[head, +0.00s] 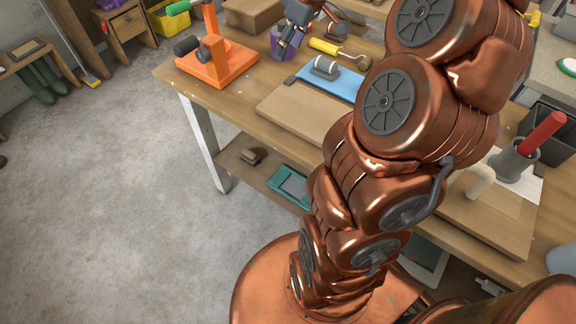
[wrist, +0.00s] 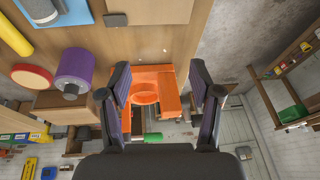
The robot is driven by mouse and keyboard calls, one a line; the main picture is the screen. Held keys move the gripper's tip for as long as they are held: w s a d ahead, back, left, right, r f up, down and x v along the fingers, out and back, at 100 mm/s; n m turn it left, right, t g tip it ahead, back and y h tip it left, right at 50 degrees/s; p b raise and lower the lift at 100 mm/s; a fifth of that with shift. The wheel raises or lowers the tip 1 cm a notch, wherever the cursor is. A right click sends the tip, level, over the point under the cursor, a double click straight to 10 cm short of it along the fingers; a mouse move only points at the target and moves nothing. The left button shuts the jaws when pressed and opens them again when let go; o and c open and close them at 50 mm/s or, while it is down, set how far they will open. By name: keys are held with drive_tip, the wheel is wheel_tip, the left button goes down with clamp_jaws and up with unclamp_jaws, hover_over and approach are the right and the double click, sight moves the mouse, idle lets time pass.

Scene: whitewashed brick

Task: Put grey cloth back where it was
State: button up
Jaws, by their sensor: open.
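I cannot make out a grey cloth for certain in either view. My gripper (head: 287,43) is over the far part of the wooden workbench (head: 240,108), beside a purple cylinder, and my arm hides much of the bench. In the wrist view my gripper (wrist: 160,100) has its two dark fingers well apart with nothing held between them. An orange stand (wrist: 172,78) shows beyond the fingers. A small flat dark grey piece (wrist: 116,20) lies on the bench near the blue board; I cannot tell what it is.
The orange stand (head: 222,62) is on the bench's left end. A purple cylinder (wrist: 78,68) stands by a brown box (wrist: 62,102). A blue board (head: 345,88) bears a grey-white tool (head: 325,66). A red-handled object (head: 540,135) stands at right. Floor at left is clear.

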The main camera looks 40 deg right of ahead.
drive_tip(key=s+a+f+m+g+h, duration=0.1)
drive_tip(key=s+a+f+g, duration=0.2)
drive_tip(key=s+a, duration=1.4)
drive_tip(key=s+a+f+m+g+h, duration=0.1)
drive_tip(key=s+a+f+m, duration=0.2)
drive_tip(key=s, duration=0.6)
drive_tip(key=shift+s+a+f+g, duration=0.4)
drive_tip(key=shift+a+f, duration=0.15)
drive_tip(key=shift+f, duration=0.25)
drive_tip(key=shift+r, duration=0.1)
wheel_tip(320, 180, up, 8)
drive_tip(key=p, duration=0.8)
drive_tip(key=shift+c, duration=0.2)
